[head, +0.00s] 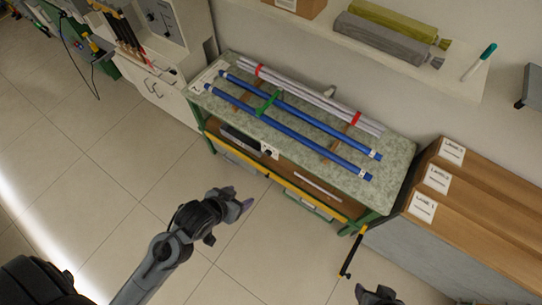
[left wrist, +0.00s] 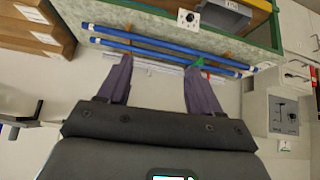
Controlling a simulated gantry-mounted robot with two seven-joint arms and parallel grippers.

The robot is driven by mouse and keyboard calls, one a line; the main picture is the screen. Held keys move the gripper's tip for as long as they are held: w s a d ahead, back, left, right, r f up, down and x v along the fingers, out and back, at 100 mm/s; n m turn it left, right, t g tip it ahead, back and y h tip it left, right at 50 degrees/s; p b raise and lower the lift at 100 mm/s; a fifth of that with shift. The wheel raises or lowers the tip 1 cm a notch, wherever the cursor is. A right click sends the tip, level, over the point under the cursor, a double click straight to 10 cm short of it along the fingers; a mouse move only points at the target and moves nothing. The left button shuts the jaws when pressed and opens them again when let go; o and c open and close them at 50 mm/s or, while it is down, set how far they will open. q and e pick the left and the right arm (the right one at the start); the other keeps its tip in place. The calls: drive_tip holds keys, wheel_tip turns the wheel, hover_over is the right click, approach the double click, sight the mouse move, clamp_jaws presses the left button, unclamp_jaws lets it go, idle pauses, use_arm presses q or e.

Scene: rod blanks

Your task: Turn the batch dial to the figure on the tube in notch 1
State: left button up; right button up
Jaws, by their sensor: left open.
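The batch dial seems to be the black knob on a white plate (head: 268,150) on the bench's front edge; it also shows in the left wrist view (left wrist: 188,18). Its setting is too small to read. Two blue tubes (head: 300,122) lie in wooden notched rests on the bench top, with small white end labels whose figures I cannot read. I cannot tell which notch is 1. My left gripper (head: 246,205) is open and empty, in front of and apart from the bench; its two fingers (left wrist: 159,68) show spread. My right gripper (head: 378,296) is partly cut off at the bottom edge.
The green speckled bench (head: 395,155) also carries pale rods (head: 310,95) with red bands. A yellow-handled crank (head: 352,250) hangs at the bench's right end. Wooden lanes (head: 470,210) stand right. Floor before the bench is clear.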

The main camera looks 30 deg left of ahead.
use_arm(q)
drive_tip(key=w+a+f+t+b, duration=0.1)
drive_tip(key=w+f+t+b, duration=0.2)
drive_tip(key=w+f+b, duration=0.35)
drive_tip(key=t+h+b, duration=0.1)
drive_tip(key=t+b, duration=0.6)
drive_tip(key=b, duration=4.5)
approach(267, 154)
drive_tip(key=shift+m, duration=0.4)
drive_tip(key=w+b, duration=0.1)
drive_tip(key=w, duration=0.1)
drive_tip(key=w+b, duration=0.1)
drive_tip(key=w, duration=0.1)
drive_tip(key=w+b, duration=0.1)
drive_tip(key=w, duration=0.1)
drive_tip(key=shift+w+d+f+b, duration=0.3)
drive_tip(key=shift+w+f, duration=0.05)
drive_tip(key=shift+w, duration=0.05)
drive_tip(key=shift+w+d+r+b, duration=0.1)
drive_tip(key=shift+w+b, duration=0.2)
drive_tip(key=shift+w, duration=0.55)
